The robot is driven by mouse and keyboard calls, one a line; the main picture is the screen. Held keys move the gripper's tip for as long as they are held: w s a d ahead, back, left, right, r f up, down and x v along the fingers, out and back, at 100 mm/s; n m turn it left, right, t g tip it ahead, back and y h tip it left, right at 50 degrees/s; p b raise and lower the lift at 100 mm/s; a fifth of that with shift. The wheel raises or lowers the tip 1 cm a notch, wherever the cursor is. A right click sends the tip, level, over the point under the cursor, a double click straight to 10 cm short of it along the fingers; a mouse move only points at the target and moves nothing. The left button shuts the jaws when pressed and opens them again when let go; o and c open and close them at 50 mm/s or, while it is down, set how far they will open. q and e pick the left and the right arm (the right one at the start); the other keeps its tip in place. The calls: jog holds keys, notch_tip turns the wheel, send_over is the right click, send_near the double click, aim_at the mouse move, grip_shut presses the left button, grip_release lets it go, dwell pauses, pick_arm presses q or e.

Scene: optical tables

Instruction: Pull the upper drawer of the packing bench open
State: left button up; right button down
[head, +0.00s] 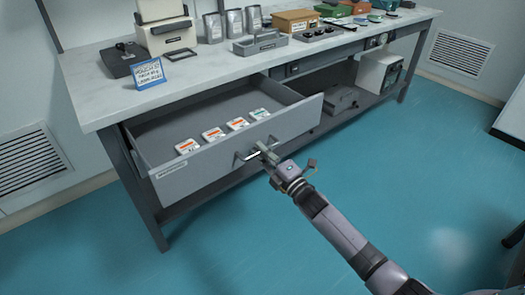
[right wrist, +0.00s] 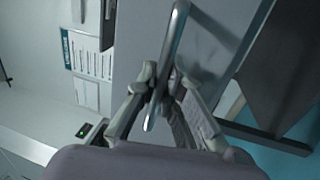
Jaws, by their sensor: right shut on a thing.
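The packing bench (head: 95,98) has a pale top and grey frame. Its upper drawer (head: 205,168) stands well out from the bench, and its inside shows. Several small white boxes with orange or green labels (head: 213,133) lie in it. The drawer's bar handle (head: 243,156) is on its front. My right gripper (head: 262,153) is at the drawer front, shut on the handle. In the right wrist view, the metal handle bar (right wrist: 168,65) passes between the two fingers (right wrist: 160,88). My left gripper is not in view.
A blue-framed sign (head: 149,73), a dark flat case (head: 124,60), grey pouches (head: 234,23) and an orange-brown box (head: 295,20) stand on the bench top. Another drawer front (head: 315,63) is closed at right. The teal floor (head: 420,160) before the bench is clear.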

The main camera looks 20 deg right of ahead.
jog(key=c, duration=1.7)
grip_release()
jog(key=shift+s+f, duration=0.1)
jog(key=v, duration=1.1)
jog(key=shift+s, duration=0.35)
jog(key=shift+d, duration=0.15)
